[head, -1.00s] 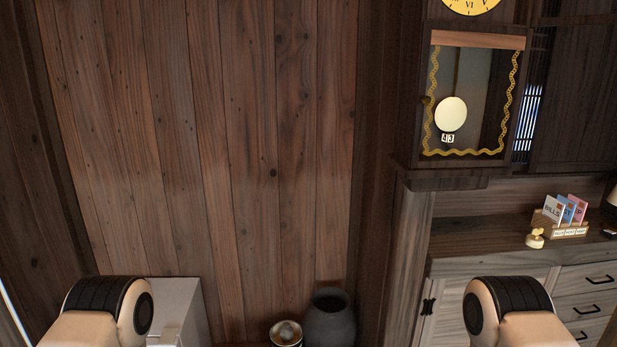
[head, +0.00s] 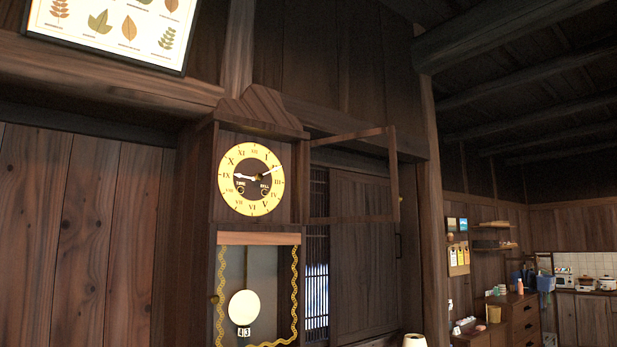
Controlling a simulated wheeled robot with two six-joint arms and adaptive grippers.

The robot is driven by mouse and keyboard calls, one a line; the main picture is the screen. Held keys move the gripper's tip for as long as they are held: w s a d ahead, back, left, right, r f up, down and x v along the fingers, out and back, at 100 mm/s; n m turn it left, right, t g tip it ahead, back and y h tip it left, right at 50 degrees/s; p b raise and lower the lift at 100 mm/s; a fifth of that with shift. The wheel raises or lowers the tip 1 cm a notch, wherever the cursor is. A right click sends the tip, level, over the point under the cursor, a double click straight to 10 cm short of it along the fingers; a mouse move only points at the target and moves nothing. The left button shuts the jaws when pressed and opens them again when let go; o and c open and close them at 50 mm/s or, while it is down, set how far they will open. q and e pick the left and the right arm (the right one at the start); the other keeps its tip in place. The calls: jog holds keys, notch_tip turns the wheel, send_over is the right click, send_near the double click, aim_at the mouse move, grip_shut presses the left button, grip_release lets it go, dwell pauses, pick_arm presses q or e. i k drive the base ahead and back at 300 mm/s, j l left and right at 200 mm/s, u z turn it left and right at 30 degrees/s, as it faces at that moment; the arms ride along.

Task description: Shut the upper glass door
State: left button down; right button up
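A dark wooden wall clock (head: 208,200) stands left of centre in the head view. Its yellow dial (head: 251,180) with Roman numerals is uncovered. The upper glass door (head: 392,175) is swung open to the right, its thin wooden frame standing out from the clock's right side. The lower door (head: 256,290), with gold wavy trim, appears shut over the white pendulum disc (head: 243,307). Neither of my grippers is in view.
A framed leaf chart (head: 115,28) hangs at the upper left. A lamp shade top (head: 414,340) shows at the bottom edge. Far right are a wooden dresser (head: 520,315) and a kitchen counter (head: 590,295). The space before the clock looks clear.

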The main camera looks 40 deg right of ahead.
aim_at(396, 198)
jog(key=l+u, duration=0.25)
jog(key=l, duration=0.6)
jog(key=l+u, duration=0.25)
jog(key=l, duration=0.65)
jog(key=k+l+u, duration=0.1)
jog(key=l+u, duration=0.2)
jog(key=l, duration=0.55)
jog(key=k+l, duration=0.1)
jog(key=l, duration=0.55)
jog(key=k+l, duration=0.1)
jog(key=l, duration=0.5)
jog(key=k+l, duration=0.1)
jog(key=l, duration=0.55)
